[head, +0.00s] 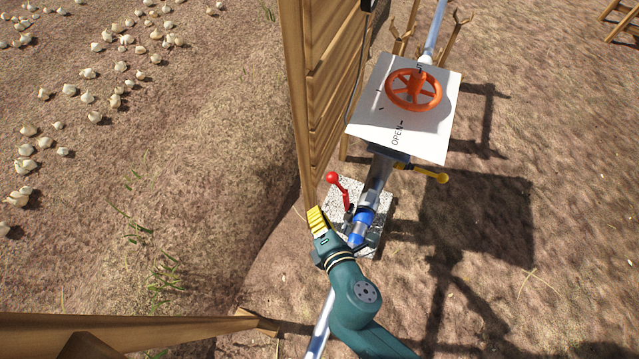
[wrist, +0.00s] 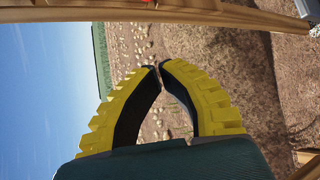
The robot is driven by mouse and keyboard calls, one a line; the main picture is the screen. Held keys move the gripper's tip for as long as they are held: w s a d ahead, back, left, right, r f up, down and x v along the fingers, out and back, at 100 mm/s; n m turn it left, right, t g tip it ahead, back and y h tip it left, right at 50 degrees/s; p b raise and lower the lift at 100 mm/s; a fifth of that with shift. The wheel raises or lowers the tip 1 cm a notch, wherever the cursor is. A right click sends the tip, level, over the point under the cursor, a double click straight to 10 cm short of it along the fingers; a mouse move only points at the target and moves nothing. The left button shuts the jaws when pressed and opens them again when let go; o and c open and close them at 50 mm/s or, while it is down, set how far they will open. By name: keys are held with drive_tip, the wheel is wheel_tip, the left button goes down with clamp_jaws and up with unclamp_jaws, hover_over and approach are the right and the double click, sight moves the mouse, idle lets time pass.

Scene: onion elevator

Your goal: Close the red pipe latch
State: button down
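The red pipe latch (head: 341,189) is a red lever with a ball end. It stands up at a tilt beside the grey and blue pipe (head: 364,214) in the head view. My gripper (head: 315,214), with yellow ribbed fingers, is just below and left of the latch in the picture, apart from its ball. In the wrist view the fingertips (wrist: 159,67) meet or nearly meet, with nothing between them. The latch's lower end is partly hidden near the pipe. The latch is not clearly visible in the wrist view.
A wooden plank wall (head: 325,90) rises close to the left of the pipe. An orange valve wheel (head: 413,90) on a white plate marked OPEN is farther up the pipe. A yellow lever (head: 430,175) sticks out right. Open soil lies to the right.

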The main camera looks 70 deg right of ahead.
drive_tip(key=b+x, duration=0.4)
drive_tip(key=x, duration=0.6)
drive_tip(key=s+r, duration=0.1)
drive_tip(key=s+d+r, duration=0.1)
drive_tip(key=s, duration=0.1)
drive_tip(key=shift+s+d+p, duration=0.15)
drive_tip(key=shift+d+p, duration=0.1)
drive_tip(key=shift+p, duration=0.05)
drive_tip(key=shift+s, duration=0.15)
